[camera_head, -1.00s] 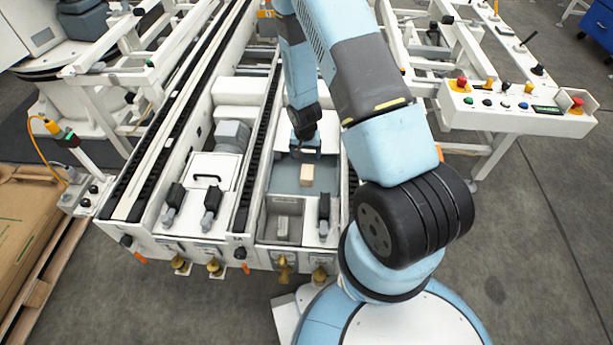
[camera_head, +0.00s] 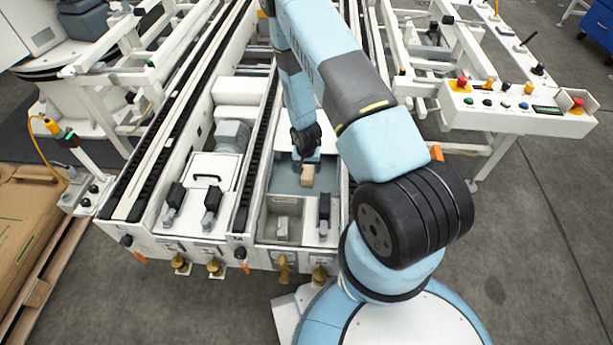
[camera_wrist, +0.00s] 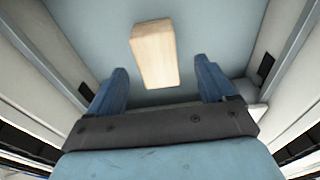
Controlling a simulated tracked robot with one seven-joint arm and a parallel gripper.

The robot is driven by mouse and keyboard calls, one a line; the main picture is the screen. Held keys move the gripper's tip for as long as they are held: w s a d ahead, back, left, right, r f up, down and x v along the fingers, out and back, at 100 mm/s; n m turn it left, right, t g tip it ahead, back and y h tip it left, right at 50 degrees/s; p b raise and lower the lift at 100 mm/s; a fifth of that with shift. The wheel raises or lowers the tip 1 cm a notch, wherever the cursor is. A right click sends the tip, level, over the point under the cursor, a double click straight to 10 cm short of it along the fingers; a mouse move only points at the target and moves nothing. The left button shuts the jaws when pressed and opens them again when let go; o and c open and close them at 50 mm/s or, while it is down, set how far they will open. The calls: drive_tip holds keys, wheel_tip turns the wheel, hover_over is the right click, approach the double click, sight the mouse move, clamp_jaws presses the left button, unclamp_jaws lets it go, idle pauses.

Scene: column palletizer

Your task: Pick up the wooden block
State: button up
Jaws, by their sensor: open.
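The wooden block (camera_head: 307,176) is a small pale tan box on the grey-blue floor of a recess in the white machine. It also shows in the wrist view (camera_wrist: 154,53), at the top middle, beyond the fingertips and between their lines. My gripper (camera_wrist: 160,80) has two blue fingers spread apart with nothing between them. In the head view my gripper (camera_head: 306,160) is just behind the block and close to it. Whether the fingers touch the block cannot be told there.
White recess walls (camera_wrist: 275,35) stand on both sides. Black cylinders (camera_head: 324,207) and a small grey compartment (camera_head: 283,227) lie in front of the block. Dark conveyor rails (camera_head: 258,150) run alongside. A control panel (camera_head: 515,105) stands to the right.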

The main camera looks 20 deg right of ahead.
sight(307, 171)
drive_tip(key=shift+w+d+f, duration=0.15)
drive_tip(key=shift+f, duration=0.9)
drive_tip(key=shift+w+d+f, duration=0.1)
drive_tip(key=shift+w+f, duration=0.05)
drive_tip(key=shift+f, duration=0.85)
drive_tip(key=c, duration=1.1)
